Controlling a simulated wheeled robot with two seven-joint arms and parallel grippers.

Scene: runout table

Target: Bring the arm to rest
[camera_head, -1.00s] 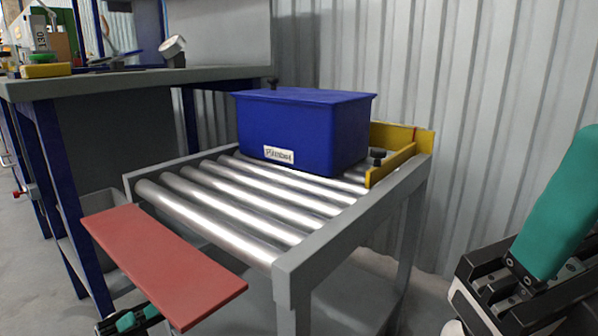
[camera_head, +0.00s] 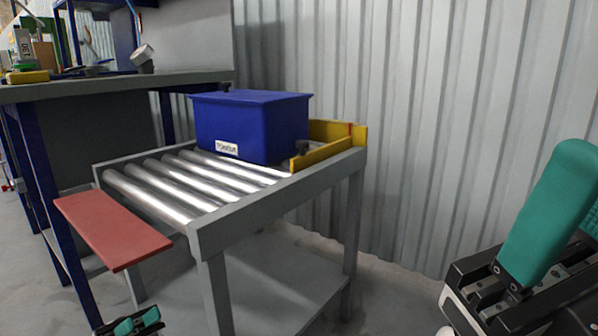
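My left gripper (camera_head: 137,321) shows at the bottom left edge, small and cut off, with teal pads on a dark body. It is below the red board and apart from it in the picture; whether its fingers are open or shut is unclear. My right gripper (camera_head: 560,225) is large and close at the right edge. One teal finger points up from its black body, and part of another teal piece shows behind it at the frame edge. The gap between them cannot be judged. I see nothing held in either gripper.
A grey roller table (camera_head: 222,225) bears a lidded blue box (camera_head: 255,132) near a yellow end stop (camera_head: 338,131). A red board (camera_head: 110,230) juts from its near left side. A workbench (camera_head: 110,88) stands behind at left. Floor shows clear between the table and my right gripper.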

